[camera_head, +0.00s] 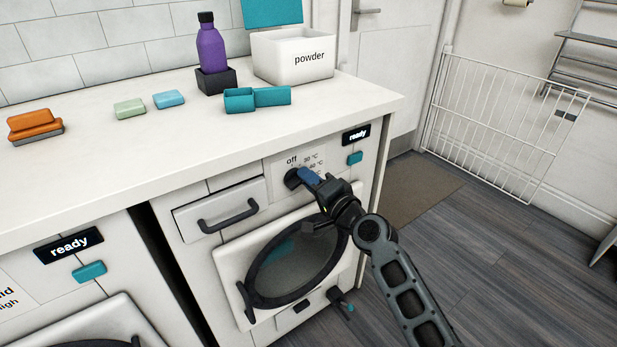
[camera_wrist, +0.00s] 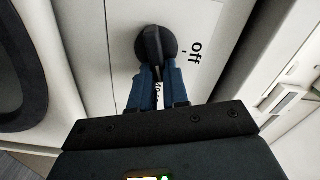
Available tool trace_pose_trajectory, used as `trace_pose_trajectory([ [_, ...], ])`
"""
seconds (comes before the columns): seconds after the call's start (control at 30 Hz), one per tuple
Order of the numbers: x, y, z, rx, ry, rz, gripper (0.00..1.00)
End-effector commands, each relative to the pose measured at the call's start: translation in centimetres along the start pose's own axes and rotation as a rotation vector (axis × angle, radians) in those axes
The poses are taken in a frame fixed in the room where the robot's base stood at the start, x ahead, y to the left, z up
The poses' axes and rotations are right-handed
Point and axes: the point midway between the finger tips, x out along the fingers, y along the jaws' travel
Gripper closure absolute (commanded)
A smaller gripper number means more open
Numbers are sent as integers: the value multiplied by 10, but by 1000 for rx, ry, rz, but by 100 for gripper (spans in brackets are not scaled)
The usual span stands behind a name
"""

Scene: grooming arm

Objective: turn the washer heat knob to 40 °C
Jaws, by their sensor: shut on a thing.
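The washer (camera_head: 205,270) stands under the white counter, with its round door shut at the front. Its dark heat knob (camera_head: 292,178) sits on a pale panel marked "off", "30 °C" and "40 °C", with lower marks hidden behind my gripper. My gripper (camera_head: 305,176) reaches the knob from the right, its blue fingers shut on it. In the wrist view the knob (camera_wrist: 154,44) is between the fingertips, and the "off" mark (camera_wrist: 196,52) is beside it. I cannot tell exactly which mark the knob points to.
A "ready" display (camera_head: 356,134) and teal button (camera_head: 355,158) are right of the knob. A drawer handle (camera_head: 228,217) juts out at its left. The powder box (camera_head: 296,58) and purple bottle (camera_head: 210,48) stand on the counter.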

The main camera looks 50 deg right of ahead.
Motion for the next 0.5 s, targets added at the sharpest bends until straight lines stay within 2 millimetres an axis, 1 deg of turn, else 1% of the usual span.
trace_pose_trajectory([
  [0.2,0,2,0,99,1,0,100],
  [0.5,0,4,0,151,1,1,100],
])
